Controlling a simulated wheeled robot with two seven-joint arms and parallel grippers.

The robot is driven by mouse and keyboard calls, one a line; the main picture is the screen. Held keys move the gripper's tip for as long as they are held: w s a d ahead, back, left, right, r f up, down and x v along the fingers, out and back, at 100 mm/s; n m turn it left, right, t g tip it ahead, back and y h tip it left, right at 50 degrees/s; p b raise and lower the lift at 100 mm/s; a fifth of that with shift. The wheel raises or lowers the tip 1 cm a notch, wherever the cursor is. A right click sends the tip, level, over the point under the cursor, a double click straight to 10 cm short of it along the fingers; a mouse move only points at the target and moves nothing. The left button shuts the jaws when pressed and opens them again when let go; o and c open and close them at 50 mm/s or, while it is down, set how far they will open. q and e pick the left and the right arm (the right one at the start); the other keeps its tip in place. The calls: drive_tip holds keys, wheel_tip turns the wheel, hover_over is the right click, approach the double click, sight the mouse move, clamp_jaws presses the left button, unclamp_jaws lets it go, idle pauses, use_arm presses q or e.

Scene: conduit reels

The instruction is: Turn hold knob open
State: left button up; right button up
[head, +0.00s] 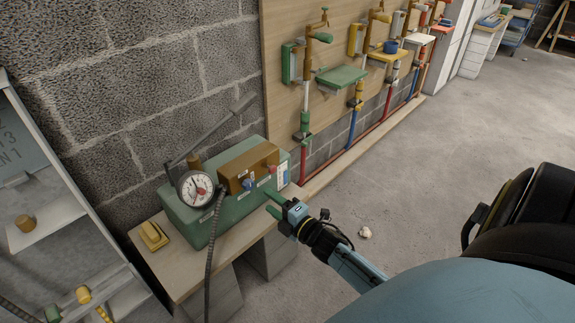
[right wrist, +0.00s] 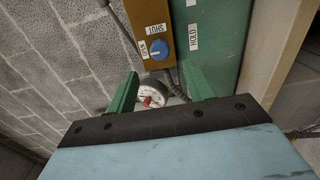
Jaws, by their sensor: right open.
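A green bench unit (head: 190,220) stands on a small wooden bench and carries a brown block (head: 235,160). A blue knob (head: 247,184) is on the block's front. The right wrist view shows this blue knob (right wrist: 160,48) beyond the fingertips, with OPEN and SHUT labels beside it. A HOLD label (right wrist: 193,38) is on the green surface to its right. Which way the knob points is too small to tell. My right gripper (head: 270,203) is open and empty, in front of the unit and apart from the knob; its green fingers (right wrist: 160,75) show spread. My left gripper is out of view.
A dial gauge (head: 196,188) and a grey lever (head: 210,130) are on the unit, with a dark hose (head: 212,250) hanging in front. A yellow block (head: 152,236) sits at the bench's left. The floor to the right is mostly clear.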

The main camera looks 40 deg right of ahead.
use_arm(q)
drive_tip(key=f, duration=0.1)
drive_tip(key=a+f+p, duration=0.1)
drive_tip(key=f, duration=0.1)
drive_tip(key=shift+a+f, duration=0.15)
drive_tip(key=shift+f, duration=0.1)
use_arm(e)
drive_tip(key=s, duration=0.5)
drive_tip(key=shift+s+d, duration=0.25)
drive_tip(key=shift+s, duration=0.15)
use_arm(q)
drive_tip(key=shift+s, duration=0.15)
use_arm(e)
drive_tip(key=shift+s, duration=0.1)
